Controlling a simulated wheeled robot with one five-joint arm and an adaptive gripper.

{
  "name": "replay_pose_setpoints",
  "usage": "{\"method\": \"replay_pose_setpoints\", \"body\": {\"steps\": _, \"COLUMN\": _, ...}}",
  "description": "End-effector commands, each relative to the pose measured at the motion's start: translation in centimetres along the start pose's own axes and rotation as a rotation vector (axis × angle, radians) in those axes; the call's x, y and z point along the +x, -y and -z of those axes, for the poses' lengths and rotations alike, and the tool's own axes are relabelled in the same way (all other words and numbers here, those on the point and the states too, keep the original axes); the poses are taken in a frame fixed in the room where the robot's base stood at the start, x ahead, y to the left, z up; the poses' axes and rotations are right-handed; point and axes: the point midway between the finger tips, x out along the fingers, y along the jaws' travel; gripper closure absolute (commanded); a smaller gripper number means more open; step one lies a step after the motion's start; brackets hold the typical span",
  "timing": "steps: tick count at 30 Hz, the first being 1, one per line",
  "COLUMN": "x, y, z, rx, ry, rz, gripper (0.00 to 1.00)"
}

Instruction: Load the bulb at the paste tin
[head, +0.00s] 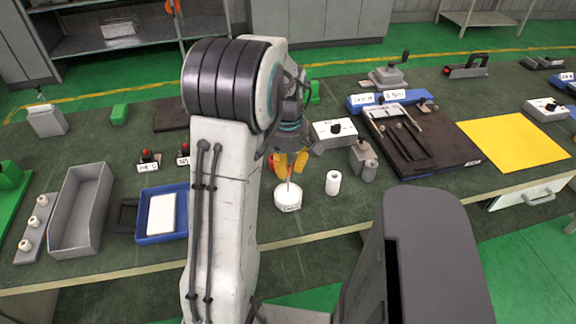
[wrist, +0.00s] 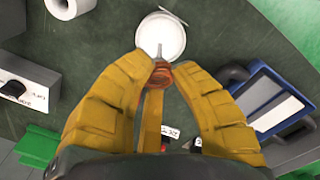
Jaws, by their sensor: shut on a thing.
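My gripper (head: 290,163) points down above the round white paste tin (head: 288,198), near the front of the bench. The tip overlaps the near part of the tin's white surface (wrist: 163,35). I cannot tell whether it touches the paste. The head view shows a thin stem between the fingers and the tin. The fingers hide much of the bulb.
A white roll (head: 333,183) and grey fixture (head: 364,160) stand right of the tin. A blue tray (head: 148,239) and grey bin (head: 60,245) lie left. A box with a black knob (head: 335,141) stands behind. Bench between tin and tray is mostly hidden by my arm.

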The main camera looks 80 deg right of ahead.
Motion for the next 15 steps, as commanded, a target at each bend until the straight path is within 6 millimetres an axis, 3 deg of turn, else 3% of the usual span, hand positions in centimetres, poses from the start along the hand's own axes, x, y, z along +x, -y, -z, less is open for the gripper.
{"method": "replay_pose_setpoints", "body": {"steps": 15, "x": 0.34, "y": 0.01, "z": 0.0, "rx": 0.0, "ry": 0.0, "rz": 0.0, "gripper": 0.99}}
